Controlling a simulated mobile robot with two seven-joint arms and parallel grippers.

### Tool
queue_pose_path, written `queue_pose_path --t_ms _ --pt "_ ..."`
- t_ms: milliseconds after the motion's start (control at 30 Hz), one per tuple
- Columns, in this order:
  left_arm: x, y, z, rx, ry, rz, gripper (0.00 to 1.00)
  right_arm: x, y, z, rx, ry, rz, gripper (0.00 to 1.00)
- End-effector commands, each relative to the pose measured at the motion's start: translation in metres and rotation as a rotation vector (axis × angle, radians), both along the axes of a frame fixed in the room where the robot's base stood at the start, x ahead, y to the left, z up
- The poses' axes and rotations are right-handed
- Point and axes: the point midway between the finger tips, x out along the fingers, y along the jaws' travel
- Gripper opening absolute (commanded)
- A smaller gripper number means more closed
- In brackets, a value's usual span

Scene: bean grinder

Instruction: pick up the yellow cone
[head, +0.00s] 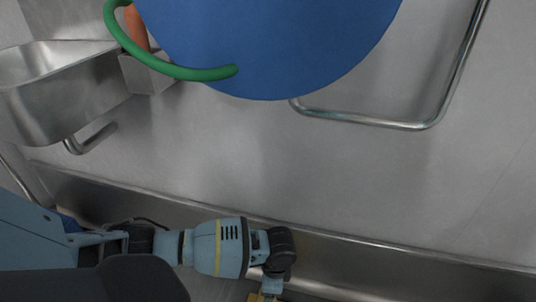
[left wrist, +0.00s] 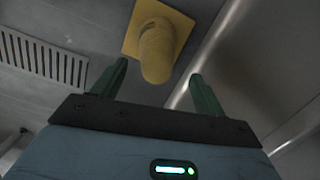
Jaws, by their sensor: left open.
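The yellow cone (left wrist: 157,48) has a square base and a rounded tip. In the left wrist view it is at the top middle, tip toward me, between and beyond the fingertips. My left gripper (left wrist: 159,72) is open, its two green fingers apart on either side of the cone's tip, with a gap showing on both sides. In the head view my left arm reaches in from the left, and its wrist is at the bottom edge. The fingers are mostly cut off there. A small yellow patch shows beside them; I cannot tell if it is the cone. My right gripper is in neither view.
A large blue round part (head: 270,40) with a green curved tube (head: 190,73) is at the top of the head view. A metal bar loop (head: 380,121) and a metal trough (head: 70,95) stand nearby. The left wrist view shows a slotted grate (left wrist: 45,57) and a metal edge.

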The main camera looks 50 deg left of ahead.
Motion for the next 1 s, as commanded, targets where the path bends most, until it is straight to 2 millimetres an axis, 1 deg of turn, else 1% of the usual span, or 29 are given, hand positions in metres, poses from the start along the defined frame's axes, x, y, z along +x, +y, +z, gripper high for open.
queue_pose_path --t_ms 67,167,500,600,767,867,1000 --pt "0.0 0.0 0.0 0.0 -0.001 0.0 0.73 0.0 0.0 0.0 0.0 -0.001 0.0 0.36" --pt "-0.001 0.0 -0.006 0.0 0.0 0.0 0.73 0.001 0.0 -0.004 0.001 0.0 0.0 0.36" --pt "-0.008 0.002 -0.049 0.001 0.001 0.0 0.73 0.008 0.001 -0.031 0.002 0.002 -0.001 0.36" --pt "-0.008 0.002 -0.051 0.0 -0.001 0.0 0.73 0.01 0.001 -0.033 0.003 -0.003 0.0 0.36" --pt "-0.008 0.002 -0.049 0.0 -0.003 0.001 0.73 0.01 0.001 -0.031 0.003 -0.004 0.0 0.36" --pt "-0.008 0.002 -0.049 0.0 -0.003 0.001 0.61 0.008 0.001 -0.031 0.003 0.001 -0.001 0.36" --pt "-0.008 0.002 -0.049 0.0 -0.003 0.0 0.42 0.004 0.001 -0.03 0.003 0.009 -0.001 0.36"
